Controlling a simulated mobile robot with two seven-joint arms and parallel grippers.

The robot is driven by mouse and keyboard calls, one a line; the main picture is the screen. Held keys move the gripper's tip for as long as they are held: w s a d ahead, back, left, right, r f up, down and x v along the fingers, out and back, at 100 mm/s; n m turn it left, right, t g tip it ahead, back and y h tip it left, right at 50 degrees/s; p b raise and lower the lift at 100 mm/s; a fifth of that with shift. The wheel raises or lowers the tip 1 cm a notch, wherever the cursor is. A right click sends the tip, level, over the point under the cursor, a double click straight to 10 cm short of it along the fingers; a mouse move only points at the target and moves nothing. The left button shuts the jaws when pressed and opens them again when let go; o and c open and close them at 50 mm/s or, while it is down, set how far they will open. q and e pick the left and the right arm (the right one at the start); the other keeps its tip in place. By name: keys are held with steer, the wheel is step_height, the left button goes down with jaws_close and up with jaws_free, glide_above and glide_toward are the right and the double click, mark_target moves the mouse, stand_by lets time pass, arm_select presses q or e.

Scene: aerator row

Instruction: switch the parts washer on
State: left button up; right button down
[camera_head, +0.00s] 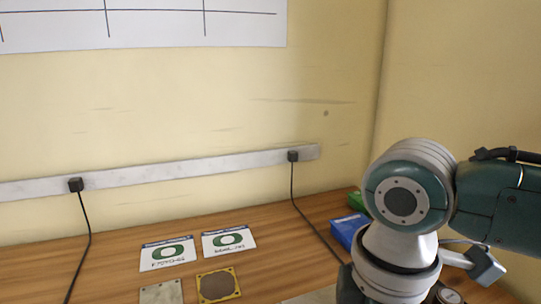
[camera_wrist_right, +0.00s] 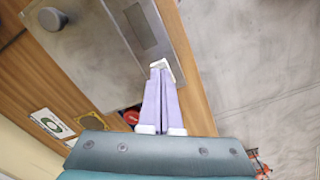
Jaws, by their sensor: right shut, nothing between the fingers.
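A grey metal box, which looks like the parts washer (camera_wrist_right: 95,50), lies across the upper part of the right wrist view. It has a round grey knob (camera_wrist_right: 50,19) on top and a darker, narrow inset panel (camera_wrist_right: 140,25) near its edge. No switch can be made out on it. My right gripper (camera_wrist_right: 160,66) has lilac fingers with pale tips. It is shut and empty, with its tips by the box's edge at the end of the panel. I cannot tell whether they touch. In the head view my right arm hides its gripper. My left gripper is not in view.
Two white cards (camera_head: 168,254) (camera_head: 229,241), a yellow-framed plate (camera_head: 218,285) and a grey plate (camera_head: 161,292) lie on the wooden bench (camera_head: 110,250). A blue box (camera_head: 346,232) and a green one (camera_head: 357,201) stand near my right arm. Black cables hang from a wall rail (camera_head: 180,172).

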steer(key=shift+f+b, duration=0.45)
steer(key=shift+f, duration=0.2)
stand_by(0.8)
steer(key=shift+f, duration=0.35)
steer(key=shift+r, duration=0.1)
step_height(320, 180, up, 7)
steer(key=p, duration=0.7)
steer(key=shift+p, duration=0.35)
